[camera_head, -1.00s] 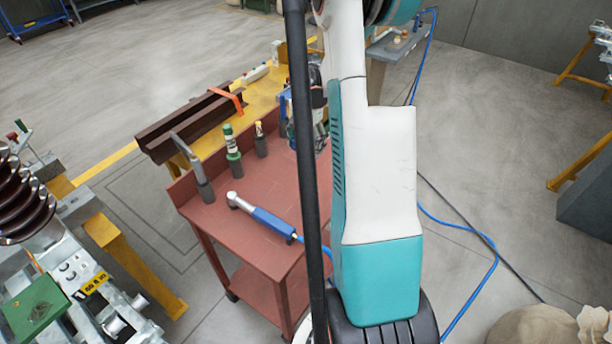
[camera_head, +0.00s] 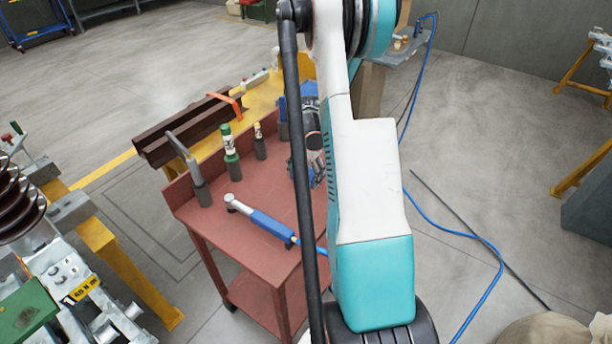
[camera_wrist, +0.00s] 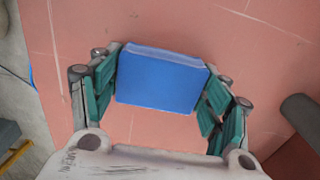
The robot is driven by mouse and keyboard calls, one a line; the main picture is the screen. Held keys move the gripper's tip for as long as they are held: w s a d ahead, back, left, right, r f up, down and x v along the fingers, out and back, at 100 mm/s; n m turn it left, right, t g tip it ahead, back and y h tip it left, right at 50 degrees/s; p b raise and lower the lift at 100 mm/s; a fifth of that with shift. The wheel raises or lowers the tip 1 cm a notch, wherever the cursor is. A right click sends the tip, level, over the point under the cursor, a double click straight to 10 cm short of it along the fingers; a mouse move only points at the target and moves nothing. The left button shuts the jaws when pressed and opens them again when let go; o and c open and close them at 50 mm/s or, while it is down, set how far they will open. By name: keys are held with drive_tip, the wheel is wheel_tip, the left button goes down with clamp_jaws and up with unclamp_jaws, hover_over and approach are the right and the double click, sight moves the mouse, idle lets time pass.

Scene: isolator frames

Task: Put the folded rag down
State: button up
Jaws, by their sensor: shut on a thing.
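The folded rag (camera_wrist: 160,82) is a flat blue block in the middle of the wrist view. My gripper (camera_wrist: 161,96) is shut on it, with green-padded fingers at its left and right ends. Below the rag is the red top of the cart (camera_wrist: 150,25), which also shows in the head view (camera_head: 245,263). I cannot tell whether the rag touches this top. In the head view my arm covers much of the cart's right side, and I cannot make out the rag there.
A blue-handled tool (camera_head: 265,224) lies at the cart's front. A grey upright tool (camera_head: 195,180), a green bottle-like item (camera_head: 231,155) and a yellow-topped one (camera_head: 259,142) stand along the back. A dark cylinder (camera_wrist: 301,113) is right of my gripper. Bare red surface surrounds the rag.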

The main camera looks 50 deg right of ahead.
sight(306, 173)
drive_tip(key=o, duration=0.8)
drive_tip(key=shift+f, duration=0.15)
drive_tip(key=shift+c, duration=0.2)
drive_tip(key=o, duration=0.4)
drive_tip(key=shift+o, duration=0.2)
wheel_tip(306, 173, up, 12)
drive_tip(key=p, duration=0.4)
drive_tip(key=shift+r, duration=0.25)
